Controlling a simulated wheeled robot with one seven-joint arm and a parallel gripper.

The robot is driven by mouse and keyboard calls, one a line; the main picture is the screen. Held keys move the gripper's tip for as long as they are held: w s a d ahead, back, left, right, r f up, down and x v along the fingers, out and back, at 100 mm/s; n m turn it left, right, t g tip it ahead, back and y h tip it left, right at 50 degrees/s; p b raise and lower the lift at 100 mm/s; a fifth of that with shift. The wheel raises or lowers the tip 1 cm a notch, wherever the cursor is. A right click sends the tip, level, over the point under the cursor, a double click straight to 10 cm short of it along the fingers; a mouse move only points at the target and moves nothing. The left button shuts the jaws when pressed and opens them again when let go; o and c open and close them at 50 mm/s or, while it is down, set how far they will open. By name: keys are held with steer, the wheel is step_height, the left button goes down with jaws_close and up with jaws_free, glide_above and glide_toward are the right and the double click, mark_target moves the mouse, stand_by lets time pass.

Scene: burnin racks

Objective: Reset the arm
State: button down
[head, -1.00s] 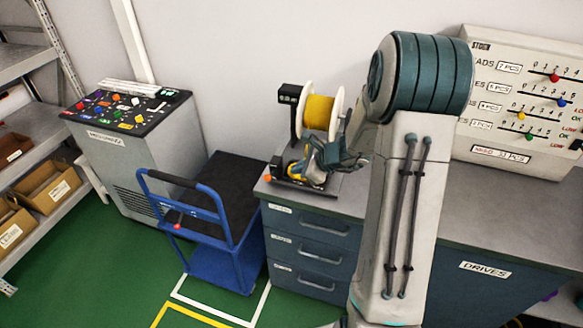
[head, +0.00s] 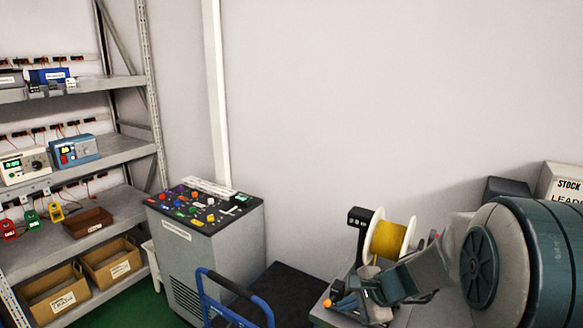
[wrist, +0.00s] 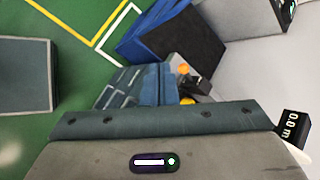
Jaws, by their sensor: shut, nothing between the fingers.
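My gripper (head: 372,294) is at the lower right of the head view, low beside the yellow wire spool stand. Its fingers look shut, with nothing seen between them. My wrist and a large teal-banded arm joint fill the lower right corner. In the wrist view the grey gripper housing with a teal bar and a small lit panel covers the bottom. The yellow spool (head: 387,241) with white flanges stands just behind my gripper. Its black readout (head: 360,217) rises to the left, and shows 0.0 m in the wrist view (wrist: 292,124). Whether my fingers touch the stand cannot be told.
A blue cart (head: 236,300) with a black deck stands left of the bench. Left of it is a grey cabinet (head: 205,240) with colored parts on top. Shelving (head: 100,155) with instruments and cardboard bins lines the far left. A stock board (head: 562,185) is partly hidden at right.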

steer(key=s+d+r+n+h+b, duration=0.1)
steer(key=s+r+n+h, duration=0.1)
steer(key=s+n, duration=0.5)
steer(key=s+r+n+g+h+b, duration=0.1)
steer(key=s+n+h, duration=0.3)
steer(key=s+n, duration=0.4)
steer(key=s+r+b, duration=0.1)
steer(key=s, duration=0.4)
steer(key=shift+d+r, duration=0.35)
steer(key=shift+d, duration=0.05)
